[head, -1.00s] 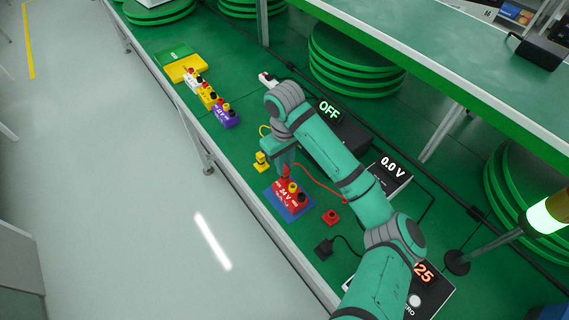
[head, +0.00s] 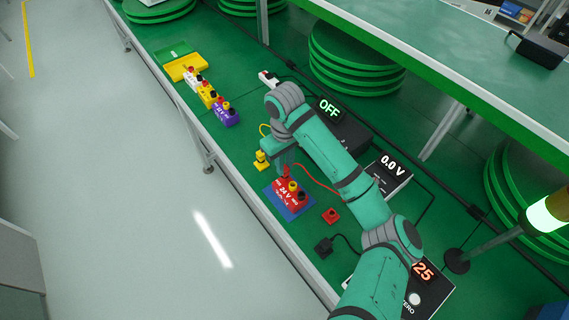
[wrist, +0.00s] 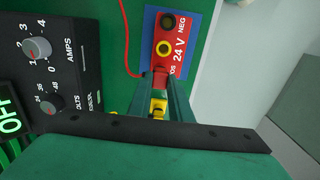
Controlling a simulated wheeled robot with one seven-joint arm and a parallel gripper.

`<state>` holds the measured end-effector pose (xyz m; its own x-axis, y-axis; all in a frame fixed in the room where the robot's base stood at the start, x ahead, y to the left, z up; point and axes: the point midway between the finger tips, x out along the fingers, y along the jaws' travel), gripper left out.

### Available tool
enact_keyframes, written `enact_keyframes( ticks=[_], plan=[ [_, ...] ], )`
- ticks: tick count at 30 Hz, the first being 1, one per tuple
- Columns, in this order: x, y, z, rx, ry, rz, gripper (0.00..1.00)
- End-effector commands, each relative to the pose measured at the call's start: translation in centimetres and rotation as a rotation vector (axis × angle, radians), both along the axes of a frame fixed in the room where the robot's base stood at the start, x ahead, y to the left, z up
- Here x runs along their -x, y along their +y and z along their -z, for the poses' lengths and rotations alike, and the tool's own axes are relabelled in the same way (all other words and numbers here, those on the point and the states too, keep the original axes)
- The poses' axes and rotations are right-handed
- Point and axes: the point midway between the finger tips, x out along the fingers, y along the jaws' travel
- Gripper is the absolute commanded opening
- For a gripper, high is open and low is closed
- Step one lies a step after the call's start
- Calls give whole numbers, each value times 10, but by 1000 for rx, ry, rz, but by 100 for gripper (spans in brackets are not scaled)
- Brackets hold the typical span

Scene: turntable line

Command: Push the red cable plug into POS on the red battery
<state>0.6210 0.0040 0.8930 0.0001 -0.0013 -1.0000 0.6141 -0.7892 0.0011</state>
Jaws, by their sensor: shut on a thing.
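The red battery (head: 297,199), marked 24 V, sits on a blue pad (head: 272,200) in the head view. The wrist view also shows the battery (wrist: 184,38), with a black terminal by NEG, a yellow one in the middle, and the POS end at the fingertips. My gripper (wrist: 165,84) is shut on the red cable plug (wrist: 160,77) over the POS end. The plug covers the POS socket, so I cannot tell how far in it is. A red cable (wrist: 125,40) trails from the plug.
A yellow plug-like piece (head: 262,160) stands behind the battery, near my gripper. A red block (head: 331,215) and a black plug (head: 323,246) lie at right. Meters and a black power supply (wrist: 55,60) flank the arm. Other batteries (head: 226,115) stand farther along the bench.

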Motion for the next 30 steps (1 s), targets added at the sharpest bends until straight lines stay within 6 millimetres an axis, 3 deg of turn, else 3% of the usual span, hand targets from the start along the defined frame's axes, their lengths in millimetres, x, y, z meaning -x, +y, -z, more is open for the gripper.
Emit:
enact_keyframes(
  ticks=[7, 8, 10, 20, 30],
  plan=[
    [0, 0, 0, 0, 0, 0, 0],
    [0, 0, 0, 0, 0, 0, 25],
    [0, 0, 0, 0, 0, 0, 40],
    [0, 0, -1, 1, -1, 0, 40],
    [-1, 0, -15, 0, -1, 0, 40]
  ],
)
